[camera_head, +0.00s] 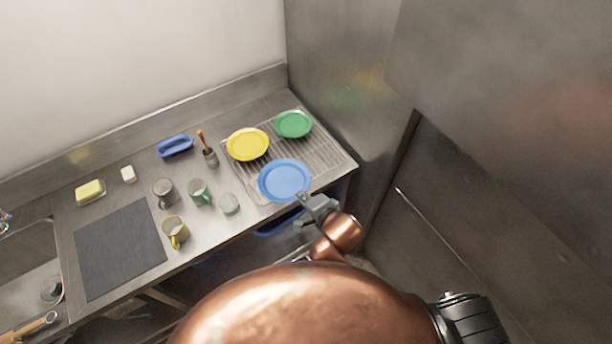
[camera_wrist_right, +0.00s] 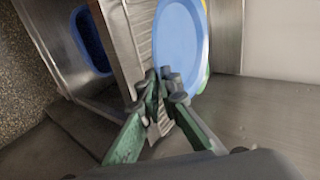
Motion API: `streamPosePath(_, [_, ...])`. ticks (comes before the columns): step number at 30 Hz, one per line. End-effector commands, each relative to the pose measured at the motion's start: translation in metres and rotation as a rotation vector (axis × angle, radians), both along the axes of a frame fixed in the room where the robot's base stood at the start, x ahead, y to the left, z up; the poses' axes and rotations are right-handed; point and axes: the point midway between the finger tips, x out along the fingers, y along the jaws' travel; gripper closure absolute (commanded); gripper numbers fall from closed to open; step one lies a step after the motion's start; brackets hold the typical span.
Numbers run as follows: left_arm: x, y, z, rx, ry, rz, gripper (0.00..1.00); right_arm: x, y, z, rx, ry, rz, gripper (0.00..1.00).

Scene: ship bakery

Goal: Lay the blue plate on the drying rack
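The blue plate (camera_head: 285,180) is at the front edge of the drying rack (camera_head: 325,158), level or nearly so, and overlaps the rack in the head view. My right gripper (camera_head: 304,199) is at the plate's near rim. In the right wrist view its two green fingers (camera_wrist_right: 165,82) are closed together on the rim of the blue plate (camera_wrist_right: 180,42). I cannot tell whether the plate touches the rack bars. My left gripper is out of view.
A yellow plate (camera_head: 248,144) and a green plate (camera_head: 293,124) lie on the rack's back part. Mugs, including a green one (camera_head: 199,191), stand left of the rack. A steel wall (camera_head: 345,90) rises to the right. A dark mat (camera_head: 118,248) lies further left.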

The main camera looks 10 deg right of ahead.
Motion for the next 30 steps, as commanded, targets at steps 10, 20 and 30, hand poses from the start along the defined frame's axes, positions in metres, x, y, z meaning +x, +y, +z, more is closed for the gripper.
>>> streamPosePath(10, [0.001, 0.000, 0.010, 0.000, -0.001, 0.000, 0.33, 0.070, -0.046, -0.033, -0.008, -0.003, -0.003, 1.00])
streamPosePath(20, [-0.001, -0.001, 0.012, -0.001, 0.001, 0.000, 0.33, 0.102, -0.065, -0.083, -0.002, -0.001, -0.002, 1.00])
streamPosePath(30, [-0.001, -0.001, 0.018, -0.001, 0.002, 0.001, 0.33, 0.109, -0.070, -0.117, -0.004, 0.001, -0.001, 1.00])
